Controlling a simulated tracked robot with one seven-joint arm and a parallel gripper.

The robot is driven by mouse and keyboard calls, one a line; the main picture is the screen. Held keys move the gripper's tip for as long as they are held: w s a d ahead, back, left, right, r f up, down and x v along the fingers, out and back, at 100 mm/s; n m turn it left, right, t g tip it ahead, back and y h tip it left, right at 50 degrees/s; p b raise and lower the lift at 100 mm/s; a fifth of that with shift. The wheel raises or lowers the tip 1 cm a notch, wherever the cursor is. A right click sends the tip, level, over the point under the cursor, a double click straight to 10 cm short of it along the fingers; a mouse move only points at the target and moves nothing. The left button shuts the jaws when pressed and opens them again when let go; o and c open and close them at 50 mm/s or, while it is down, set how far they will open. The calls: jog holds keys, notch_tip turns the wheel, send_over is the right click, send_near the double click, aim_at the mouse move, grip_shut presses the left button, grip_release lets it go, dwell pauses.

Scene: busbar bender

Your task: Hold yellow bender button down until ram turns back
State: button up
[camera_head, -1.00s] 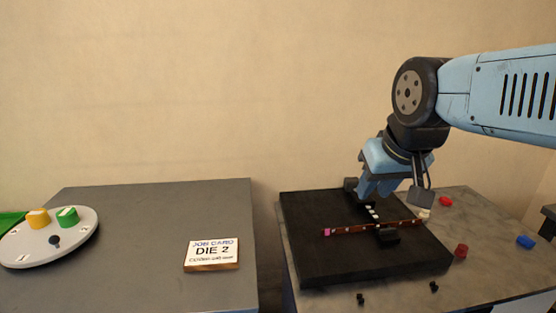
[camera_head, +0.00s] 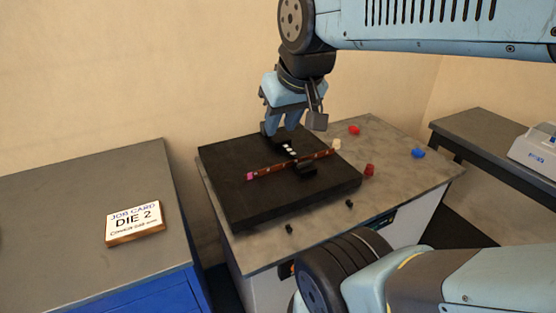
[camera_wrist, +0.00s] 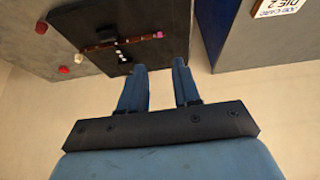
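The bender (camera_head: 240,205) is a black plate on a grey stone-topped cabinet. A brown busbar (camera_head: 275,168) with a pink end lies across it, beside a black block (camera_head: 305,168) and a row of white marks. No yellow button can be made out; a small orange patch (camera_head: 286,271) shows on the cabinet front, too small to identify. My gripper (camera_head: 283,130) is above the bender's back edge, pointing down. In the wrist view my gripper (camera_wrist: 160,70) has its two blue fingers apart with nothing between them. Whether the ram is moving cannot be told.
A job card reading DIE 2 (camera_head: 135,222) lies on the grey left table (camera_head: 60,205). Red knobs (camera_head: 369,170) and a blue knob (camera_head: 418,153) are right of the plate. A gap separates the tables. A white device (camera_head: 535,150) stands on the right bench.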

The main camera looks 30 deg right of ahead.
grip_shut()
dwell(1.5)
